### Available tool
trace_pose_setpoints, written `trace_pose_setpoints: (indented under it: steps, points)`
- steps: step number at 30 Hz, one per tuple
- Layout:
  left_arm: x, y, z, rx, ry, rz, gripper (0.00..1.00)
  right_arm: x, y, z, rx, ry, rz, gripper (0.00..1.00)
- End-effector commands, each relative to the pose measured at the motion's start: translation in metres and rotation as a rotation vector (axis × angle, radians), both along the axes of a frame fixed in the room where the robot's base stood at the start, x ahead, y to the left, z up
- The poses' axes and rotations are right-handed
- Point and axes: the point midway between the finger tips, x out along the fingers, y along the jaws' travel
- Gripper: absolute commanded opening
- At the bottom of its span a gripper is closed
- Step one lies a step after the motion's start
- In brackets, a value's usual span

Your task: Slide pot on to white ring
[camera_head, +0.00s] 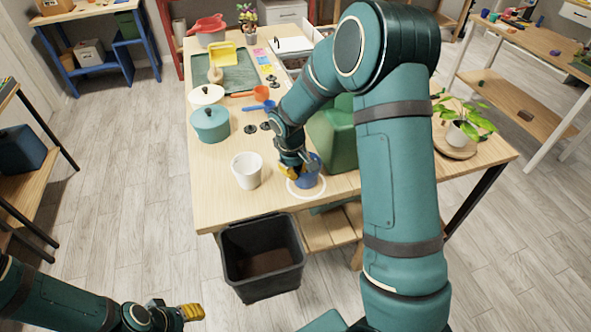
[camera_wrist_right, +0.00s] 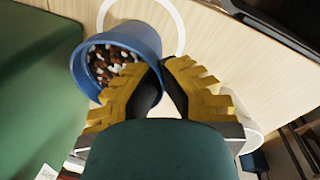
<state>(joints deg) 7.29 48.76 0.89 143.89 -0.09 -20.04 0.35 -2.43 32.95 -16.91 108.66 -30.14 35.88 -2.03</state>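A blue pot (camera_head: 311,175) stands upright at the table's front edge. It overlaps the white ring (camera_head: 294,191), whose left and front arc shows beside it. In the wrist view the pot (camera_wrist_right: 149,38) holds brown and white pebbles and covers part of the ring (camera_wrist_right: 181,25); it sits off-centre. My right gripper (camera_head: 291,172) is low at the pot's left side. In the wrist view its yellow fingertips (camera_wrist_right: 160,66) are together at the pot's wall, apparently touching it; no wall shows between them. My left gripper (camera_head: 188,312) is at the bottom left, away from the table; its opening is unclear.
A white pot (camera_head: 247,171) stands just left of the ring. A green container (camera_head: 335,135) stands behind the blue pot. A teal lidded pot (camera_head: 210,122) is further left. A black bin (camera_head: 262,258) stands below the front edge. A leafy plant (camera_head: 463,125) is at right.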

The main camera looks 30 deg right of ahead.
Motion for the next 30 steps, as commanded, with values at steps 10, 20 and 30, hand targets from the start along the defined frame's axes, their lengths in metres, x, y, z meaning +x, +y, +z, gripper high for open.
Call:
trace_pose_setpoints:
  steps: [10, 20, 30]
  points:
    - [0.0, 0.0, 0.0, 0.0, 0.0, 0.0, 0.47, 0.0, 0.0, 0.0, 0.0, -0.001, 0.001, 0.0]
    - [0.0, 0.0, 0.0, 0.0, 0.0, 0.0, 0.47, 0.0, 0.0, 0.0, 0.0, -0.001, 0.001, 0.39]
    - [0.0, 0.0, 0.0, 0.0, 0.0, 0.0, 0.47, 0.0, 0.001, 0.011, 0.0, -0.003, 0.0, 0.39]
